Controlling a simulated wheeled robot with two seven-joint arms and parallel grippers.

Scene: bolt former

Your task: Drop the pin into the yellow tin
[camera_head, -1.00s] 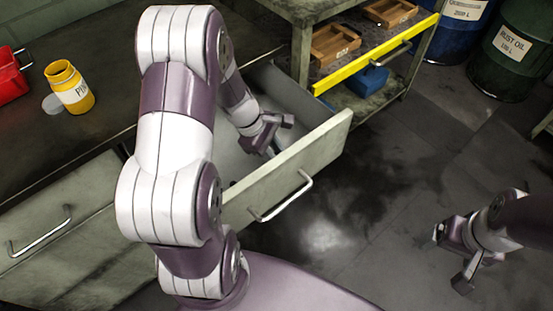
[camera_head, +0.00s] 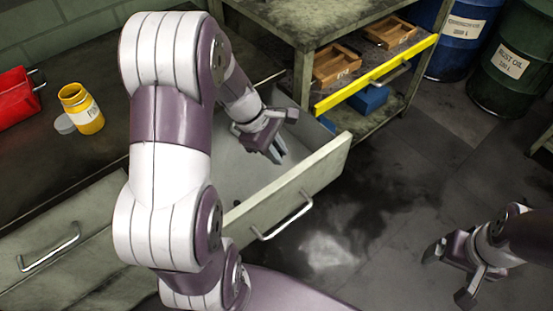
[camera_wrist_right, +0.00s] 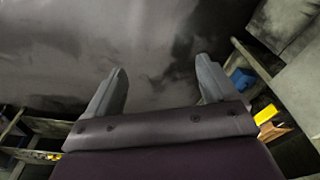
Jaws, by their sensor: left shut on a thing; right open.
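The yellow tin (camera_head: 82,108) stands open and upright on the dark bench top at the left, with a white label and a grey lid (camera_head: 64,124) beside it. My left gripper (camera_head: 276,152) is over the open drawer (camera_head: 300,180), right of the tin and well apart from it. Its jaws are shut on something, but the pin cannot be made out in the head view. My right gripper (camera_head: 447,277) is open and empty above the floor at the right; its two fingers show apart in the right wrist view (camera_wrist_right: 160,85).
A red box (camera_head: 14,98) with a handle stands left of the tin. A shelf unit with a yellow front rail (camera_head: 375,75), wooden trays (camera_head: 335,65) and a blue box (camera_head: 370,99) is behind the drawer. Drums (camera_head: 510,70) stand at the back right. The floor between is clear.

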